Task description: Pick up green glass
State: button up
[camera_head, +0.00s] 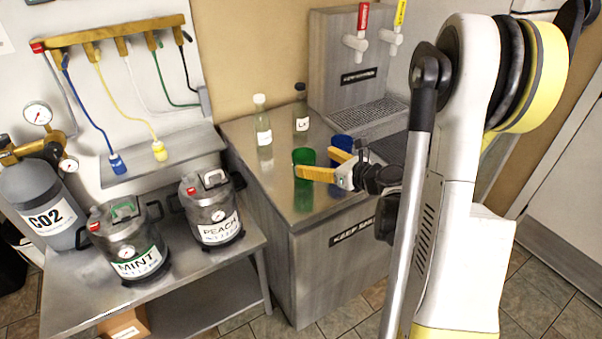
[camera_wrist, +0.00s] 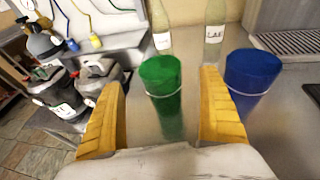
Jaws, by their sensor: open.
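The green glass (camera_head: 304,164) stands upright on the metal counter, near its front left part, in the head view. In the wrist view the green glass (camera_wrist: 163,92) shows between my two yellow fingers, apart from both and nearer the middle. My gripper (camera_head: 320,163) is open at the right side of the glass, with one finger in front of it and one behind. In the wrist view my gripper (camera_wrist: 160,115) is open and empty. A blue glass (camera_head: 342,146) stands to the right, partly hidden by my gripper; it also shows right of the right finger (camera_wrist: 252,75).
Two bottles (camera_head: 263,125) (camera_head: 301,112) stand at the back of the counter. A tap unit (camera_head: 335,80) with a drip tray is behind right. Left, a lower steel table (camera_head: 75,295) bears the Mint keg (camera_head: 128,245), the Peach keg (camera_head: 210,208) and a CO2 cylinder (camera_head: 45,200).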

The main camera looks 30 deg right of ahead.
aim_at(297, 153)
jog(key=b+x, duration=0.1)
jog(key=x, duration=0.4)
jog(key=shift+w+r+b, duration=0.15)
jog(key=shift+w+b, duration=0.2)
jog(key=shift+b, duration=0.05)
jog(key=shift+r, duration=0.1)
jog(key=c, duration=1.5)
